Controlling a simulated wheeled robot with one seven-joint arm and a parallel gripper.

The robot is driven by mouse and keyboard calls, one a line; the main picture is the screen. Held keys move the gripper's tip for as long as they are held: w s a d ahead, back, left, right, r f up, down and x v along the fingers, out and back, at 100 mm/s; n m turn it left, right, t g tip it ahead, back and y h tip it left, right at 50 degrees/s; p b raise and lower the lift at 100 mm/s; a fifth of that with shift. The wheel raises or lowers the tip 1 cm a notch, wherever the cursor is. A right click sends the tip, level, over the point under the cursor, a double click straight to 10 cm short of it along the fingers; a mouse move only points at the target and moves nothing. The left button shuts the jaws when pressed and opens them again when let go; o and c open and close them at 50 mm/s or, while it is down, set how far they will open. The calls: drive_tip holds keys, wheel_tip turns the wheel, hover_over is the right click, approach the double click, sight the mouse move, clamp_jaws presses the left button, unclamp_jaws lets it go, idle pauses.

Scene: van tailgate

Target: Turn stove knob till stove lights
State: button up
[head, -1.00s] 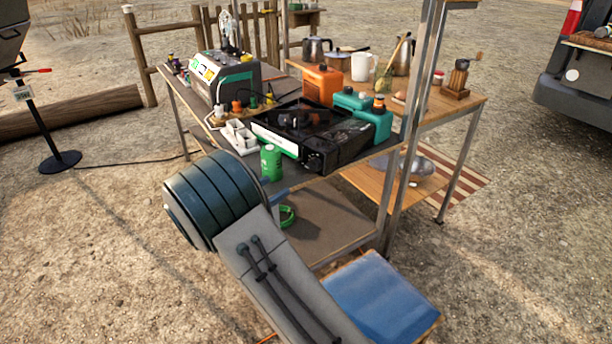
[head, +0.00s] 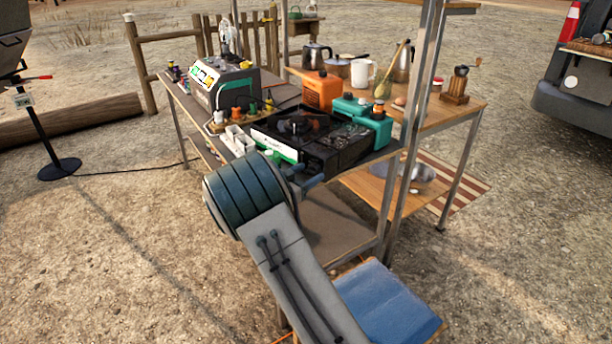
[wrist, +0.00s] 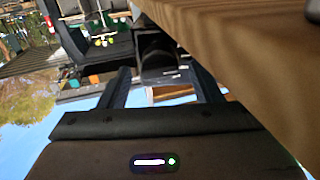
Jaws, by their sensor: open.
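The camping stove (head: 272,146) sits on the grey worktop, with a dark burner on top. I see no flame on it. Its knob is at the right end of the front, dark and hard to make out, partly behind my arm. My gripper (head: 313,181) is just below and in front of that end, mostly hidden by my wrist. In the wrist view my gripper (wrist: 160,80) is open, with a dark blocky shape between and beyond its fingers. It may be the knob; I cannot tell whether the fingers touch it.
A metal post (head: 408,125) rises at the right. A blue-topped box (head: 385,300) stands below.

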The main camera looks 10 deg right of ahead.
drive_tip(key=c, duration=1)
drive_tip(key=shift+r+p, duration=0.15)
drive_tip(key=shift+p, duration=0.2)
drive_tip(key=shift+r+n+p, duration=0.15)
drive_tip(key=shift+n+p, duration=0.55)
drive_tip(key=shift+p, duration=0.45)
drive_tip(key=n+p, duration=0.2)
drive_tip(key=p, duration=0.1)
drive_tip(key=shift+w, duration=0.1)
drive_tip(key=shift+f+n+p, duration=0.35)
drive_tip(key=shift+n+p, duration=0.25)
drive_tip(key=shift+n, duration=0.4)
